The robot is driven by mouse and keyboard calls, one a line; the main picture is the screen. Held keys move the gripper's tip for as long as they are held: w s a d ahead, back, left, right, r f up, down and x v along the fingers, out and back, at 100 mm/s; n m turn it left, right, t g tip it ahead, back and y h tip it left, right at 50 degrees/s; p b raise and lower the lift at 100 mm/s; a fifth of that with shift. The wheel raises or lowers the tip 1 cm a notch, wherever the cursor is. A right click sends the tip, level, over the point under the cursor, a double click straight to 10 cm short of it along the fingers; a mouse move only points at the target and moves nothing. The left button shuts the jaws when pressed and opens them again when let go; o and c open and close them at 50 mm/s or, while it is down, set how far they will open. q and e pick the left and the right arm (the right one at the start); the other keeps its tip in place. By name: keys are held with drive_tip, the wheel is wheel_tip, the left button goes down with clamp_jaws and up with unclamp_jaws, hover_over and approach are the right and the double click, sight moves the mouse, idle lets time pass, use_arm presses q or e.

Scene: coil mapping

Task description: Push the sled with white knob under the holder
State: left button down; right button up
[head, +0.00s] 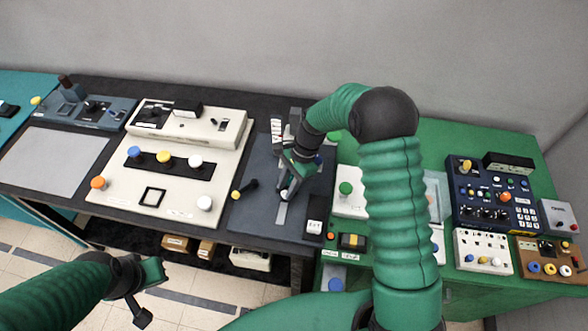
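My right gripper (286,186) points down over the dark grey panel (258,205) in the middle of the dark table. A small white knob (284,195) shows at its fingertips, above a light grey strip (281,214). The gripper hides most of the sled there, and I cannot tell if the fingers hold or only touch the knob. A grey upright part (295,116), possibly the holder, stands behind the gripper, partly hidden by my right arm. My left gripper (150,295) is open and empty at the lower left, away from the panel.
A cream panel (120,200) with coloured knobs lies left of the dark panel. A green table (450,150) with several control boxes stands on the right.

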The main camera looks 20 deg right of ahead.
drive_tip(key=v, duration=1.5)
drive_tip(key=shift+d, duration=0.15)
drive_tip(key=shift+c, duration=0.2)
